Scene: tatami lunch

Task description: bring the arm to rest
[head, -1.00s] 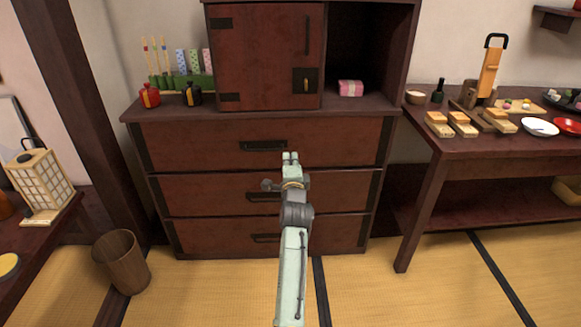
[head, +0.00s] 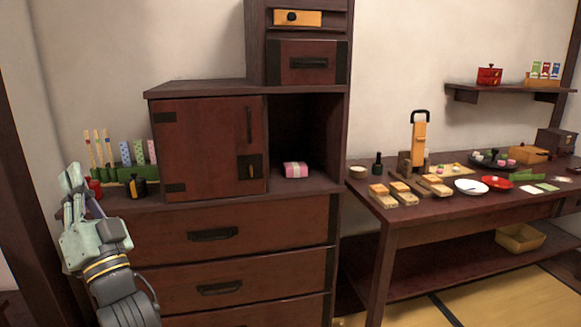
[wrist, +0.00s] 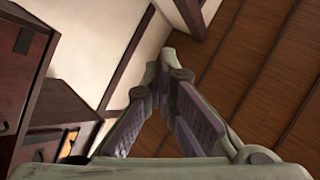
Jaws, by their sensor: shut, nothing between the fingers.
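My gripper (head: 72,180) is raised at the left of the head view, in front of the left end of the dark red-brown chest (head: 205,238). It points upward, and it holds nothing. In the wrist view my gripper (wrist: 163,62) has its fingertips together, with the wooden ceiling (wrist: 245,70) and pale wall beyond them. My arm's lower part runs out of the head view at the bottom left.
A red jar (head: 94,188) and a dark jar (head: 138,187) stand on the chest close to my gripper. A pink bundle (head: 295,170) lies in the open niche. At the right, a table (head: 420,215) holds food, plates and wooden blocks.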

